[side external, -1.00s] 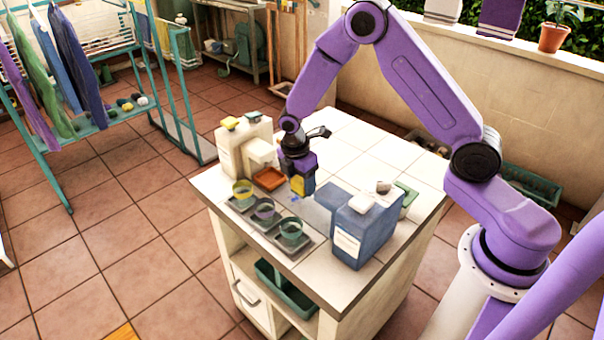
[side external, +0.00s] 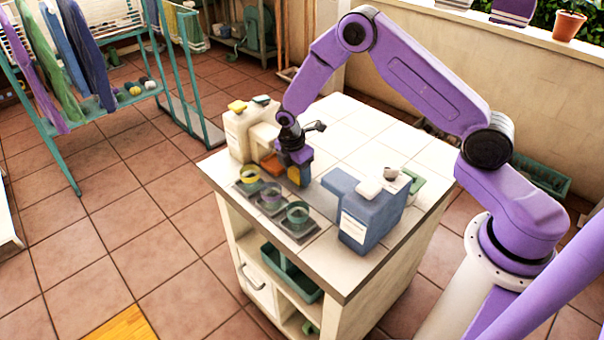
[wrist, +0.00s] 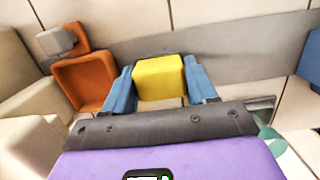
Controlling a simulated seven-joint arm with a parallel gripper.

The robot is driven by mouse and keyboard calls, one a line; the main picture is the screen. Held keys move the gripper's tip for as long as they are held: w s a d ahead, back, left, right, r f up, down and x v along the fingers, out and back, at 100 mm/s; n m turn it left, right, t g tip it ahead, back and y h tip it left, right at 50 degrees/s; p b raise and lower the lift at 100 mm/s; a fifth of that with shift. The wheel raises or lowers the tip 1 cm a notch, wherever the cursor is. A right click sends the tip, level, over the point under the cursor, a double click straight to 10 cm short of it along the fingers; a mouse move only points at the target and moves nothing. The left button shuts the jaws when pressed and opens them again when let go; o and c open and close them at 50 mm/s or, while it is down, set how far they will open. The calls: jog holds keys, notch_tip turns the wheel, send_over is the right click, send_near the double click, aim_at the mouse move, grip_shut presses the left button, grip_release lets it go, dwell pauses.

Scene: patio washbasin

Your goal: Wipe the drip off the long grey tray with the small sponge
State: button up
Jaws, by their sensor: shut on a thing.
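My gripper (side external: 295,162) is shut on the small yellow sponge (side external: 294,176), low over the worktop. In the wrist view the sponge (wrist: 159,77) sits between the blue fingertips of my gripper (wrist: 160,82). The long grey tray (side external: 322,203) appears as a flat grey band beside the cups; in the wrist view this band (wrist: 240,48) runs across behind the sponge. I cannot tell whether the sponge touches it.
Several cups, including a green one (side external: 298,213), stand in a dark holder left of and in front of my gripper. A blue jug (side external: 370,217) stands to the right. Cream bottles (side external: 238,135) and an orange open box (wrist: 82,80) are at the left. The back tiles are clear.

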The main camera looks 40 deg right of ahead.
aim_at(309, 187)
jog(key=shift+s, duration=1.9)
jog(key=shift+s+r, duration=0.1)
jog(key=shift+s, duration=0.1)
notch_tip(309, 187, up, 8)
jog(key=shift+f, duration=0.25)
